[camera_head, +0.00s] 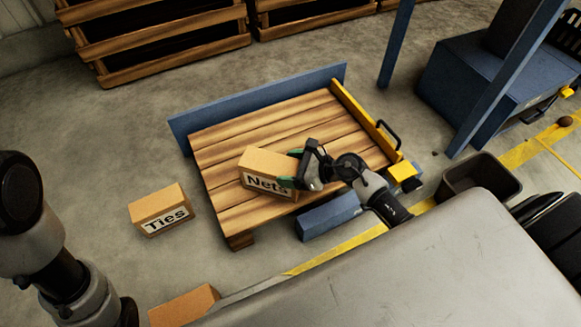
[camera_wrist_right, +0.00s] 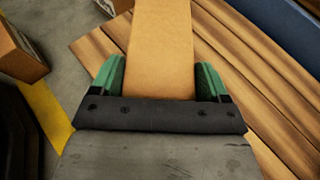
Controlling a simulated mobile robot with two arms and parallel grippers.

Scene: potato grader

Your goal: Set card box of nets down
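The card box of nets (camera_head: 268,160), a brown carton with a "Nets" label, is over the slatted wooden platform (camera_head: 237,213) in the head view. I cannot tell whether its base touches the slats. My right gripper (camera_head: 291,168) has its green fingers on two opposite sides of the box. In the right wrist view the box (camera_wrist_right: 160,45) fills the space between the fingers (camera_wrist_right: 158,80), and both appear to press against it. My left arm shows at the left edge of the head view, but its gripper is out of sight.
A "Ties" carton (camera_head: 160,211) stands on the floor left of the platform. Another carton (camera_head: 184,305) is at the bottom edge. A blue board (camera_head: 255,103) lines the platform's back, and a yellow rail (camera_head: 364,117) its right side. Bare slats surround the box.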

